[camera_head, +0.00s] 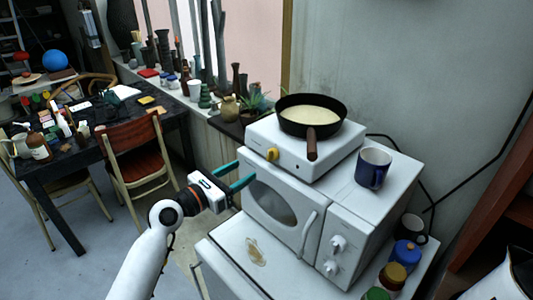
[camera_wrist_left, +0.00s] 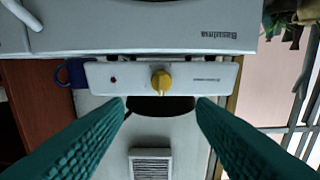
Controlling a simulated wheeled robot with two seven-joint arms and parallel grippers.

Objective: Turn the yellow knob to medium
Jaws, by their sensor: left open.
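The yellow knob (camera_head: 272,154) is on the front face of a white hot plate (camera_head: 290,160), which stands on a white microwave (camera_head: 270,205). In the left wrist view the knob (camera_wrist_left: 161,82) is near the middle of the front panel (camera_wrist_left: 210,78), its grip ridge roughly upright in the picture. Its setting marks cannot be read. My left gripper (camera_head: 244,173) is in front of the hot plate, a little left of and below the knob. Its teal fingers (camera_wrist_left: 162,103) are spread wide, empty and apart from the knob. My right gripper is not in view.
A black frying pan (camera_head: 312,113) with pale contents sits on the hot plate, its handle over the front edge. A dark blue mug (camera_head: 372,168) stands on the microwave to the right. A low shelf of vases and a plant (camera_head: 252,108) is behind left.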

